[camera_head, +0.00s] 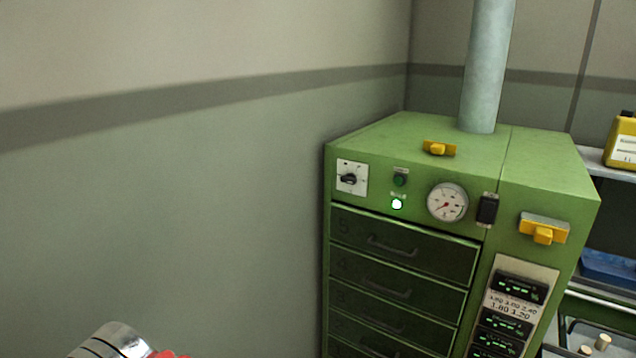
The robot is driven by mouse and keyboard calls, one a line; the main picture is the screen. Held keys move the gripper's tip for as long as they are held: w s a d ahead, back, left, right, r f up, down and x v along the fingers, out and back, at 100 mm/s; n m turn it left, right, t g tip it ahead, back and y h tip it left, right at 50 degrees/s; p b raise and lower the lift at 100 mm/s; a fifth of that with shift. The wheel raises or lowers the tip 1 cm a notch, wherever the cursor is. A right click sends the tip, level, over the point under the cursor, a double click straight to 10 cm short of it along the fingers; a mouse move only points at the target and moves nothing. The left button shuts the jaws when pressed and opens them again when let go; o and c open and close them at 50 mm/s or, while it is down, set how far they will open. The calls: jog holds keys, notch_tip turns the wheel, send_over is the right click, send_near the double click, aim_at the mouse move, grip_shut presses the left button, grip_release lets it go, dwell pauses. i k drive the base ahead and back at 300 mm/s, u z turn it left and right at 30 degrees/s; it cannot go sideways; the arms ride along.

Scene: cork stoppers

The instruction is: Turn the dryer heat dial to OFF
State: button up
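The dryer is a green cabinet (545,175) standing against the wall at the right of the head view. A black dial (349,179) sits on a white square plate (361,167) at the upper left of its front. The dial's pointer and its markings are too small to read. A lit white-green lamp (397,204) and a dark green button (400,180) are just right of the dial. My gripper's fingers are not in view. Nothing touches the dial.
A round gauge (447,202), a black switch (487,209) and a yellow handle (543,231) are further right on the front. Handled drawers (402,247) are below. A grey pipe (486,70) rises from the top. Space before the left wall looks clear.

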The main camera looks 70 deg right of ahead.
aim_at(351, 178)
jog(key=u, duration=0.9)
jog(key=k, duration=1.3)
jog(key=z, duration=0.5)
jog(key=i, duration=1)
jog(key=z, duration=0.05)
